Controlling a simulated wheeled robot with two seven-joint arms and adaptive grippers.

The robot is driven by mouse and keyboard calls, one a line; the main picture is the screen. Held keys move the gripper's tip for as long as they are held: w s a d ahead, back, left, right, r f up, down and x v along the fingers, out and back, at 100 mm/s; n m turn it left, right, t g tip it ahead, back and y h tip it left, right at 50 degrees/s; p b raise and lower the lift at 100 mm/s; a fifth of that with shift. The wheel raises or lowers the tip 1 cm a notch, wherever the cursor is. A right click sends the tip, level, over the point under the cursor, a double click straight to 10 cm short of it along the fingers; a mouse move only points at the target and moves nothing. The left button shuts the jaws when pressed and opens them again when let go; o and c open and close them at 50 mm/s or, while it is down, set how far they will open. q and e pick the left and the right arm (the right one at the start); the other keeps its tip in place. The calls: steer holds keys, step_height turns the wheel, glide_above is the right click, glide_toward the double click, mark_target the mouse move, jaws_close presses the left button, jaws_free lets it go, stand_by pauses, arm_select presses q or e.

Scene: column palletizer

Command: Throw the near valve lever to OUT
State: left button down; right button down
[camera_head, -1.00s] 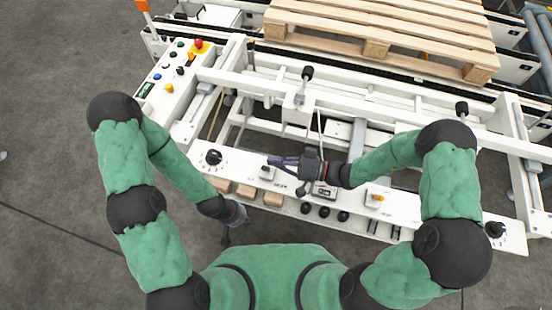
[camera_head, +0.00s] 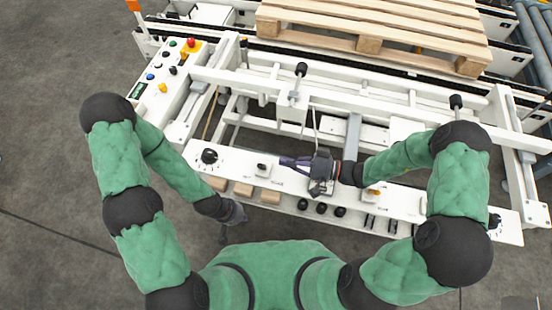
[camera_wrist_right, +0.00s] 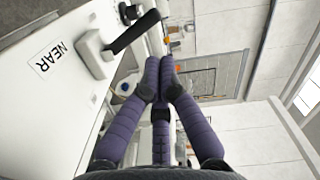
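The near valve lever is a grey block with a black handle (camera_wrist_right: 136,33); its "NEAR" label (camera_wrist_right: 55,58) is on the white panel beside it in the right wrist view. In the head view the lever (camera_head: 262,169) is small, on the white front panel. My right gripper (camera_head: 283,160) is just right of it, apart from the handle. In the right wrist view its purple fingers (camera_wrist_right: 162,66) come together at the tips with nothing between them. My left gripper (camera_head: 228,228) hangs low in front of the panel; its fingers are too dark to judge. No IN or OUT marking is readable.
A black knob (camera_head: 209,156) is left of the lever, and black buttons (camera_head: 321,208) are to the right along the front panel. A yellow-topped switch (camera_head: 374,191) is farther right. A button console (camera_head: 165,75) stands at upper left. A wooden pallet (camera_head: 370,46) lies behind.

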steer(key=shift+v, duration=1.2)
